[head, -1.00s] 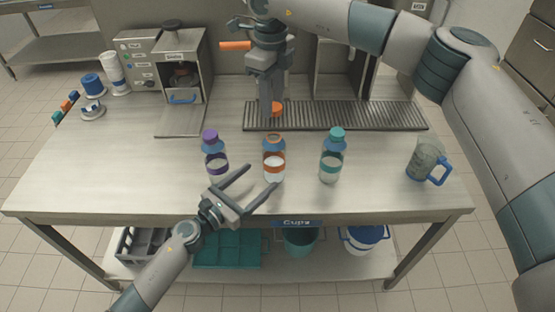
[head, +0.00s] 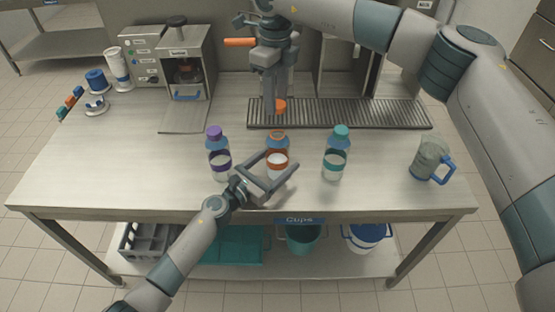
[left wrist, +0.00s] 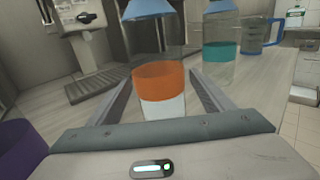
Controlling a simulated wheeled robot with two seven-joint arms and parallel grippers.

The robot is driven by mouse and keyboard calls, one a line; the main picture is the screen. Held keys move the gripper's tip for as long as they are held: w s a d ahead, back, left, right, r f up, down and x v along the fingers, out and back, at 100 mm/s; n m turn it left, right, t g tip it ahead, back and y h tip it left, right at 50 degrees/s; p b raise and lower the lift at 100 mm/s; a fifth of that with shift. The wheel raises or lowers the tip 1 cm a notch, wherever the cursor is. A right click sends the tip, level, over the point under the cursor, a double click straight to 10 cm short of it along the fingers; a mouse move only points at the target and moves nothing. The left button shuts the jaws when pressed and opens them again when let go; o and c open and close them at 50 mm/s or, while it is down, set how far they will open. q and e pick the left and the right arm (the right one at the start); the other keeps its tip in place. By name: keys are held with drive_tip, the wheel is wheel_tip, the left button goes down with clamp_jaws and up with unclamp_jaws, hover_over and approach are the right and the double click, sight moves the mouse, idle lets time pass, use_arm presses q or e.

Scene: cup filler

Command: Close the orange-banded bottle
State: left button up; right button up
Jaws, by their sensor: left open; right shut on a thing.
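The orange-banded bottle (head: 277,162) stands upright in the middle of the row, with its top uncapped. It also shows in the left wrist view (left wrist: 161,84), between the two fingers. My left gripper (head: 281,165) is open, with its fingers on either side of the bottle; I cannot tell whether they touch it. My right gripper (head: 275,102) is shut on the orange cap (head: 280,106) and holds it above and behind the bottle, apart from it. Part of the cap is hidden by the fingers.
A purple-capped bottle (head: 218,158) stands to the left and a teal-capped bottle (head: 336,158) to the right. A jug (head: 427,160) with a blue handle is at the far right. A drip grate (head: 350,114) lies behind. The table's left front (head: 110,180) is clear.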

use_arm(q)
drive_tip(key=shift+x, duration=1.85)
drive_tip(key=c, duration=1.6)
use_arm(e)
hover_over(276, 129)
drive_tip(key=shift+f, duration=2.45)
drive_tip(key=shift+f, duration=0.15)
drive_tip(key=shift+f, duration=0.75)
use_arm(q)
drive_tip(key=shift+s, duration=0.1)
use_arm(e)
drive_tip(key=shift+f, duration=0.55)
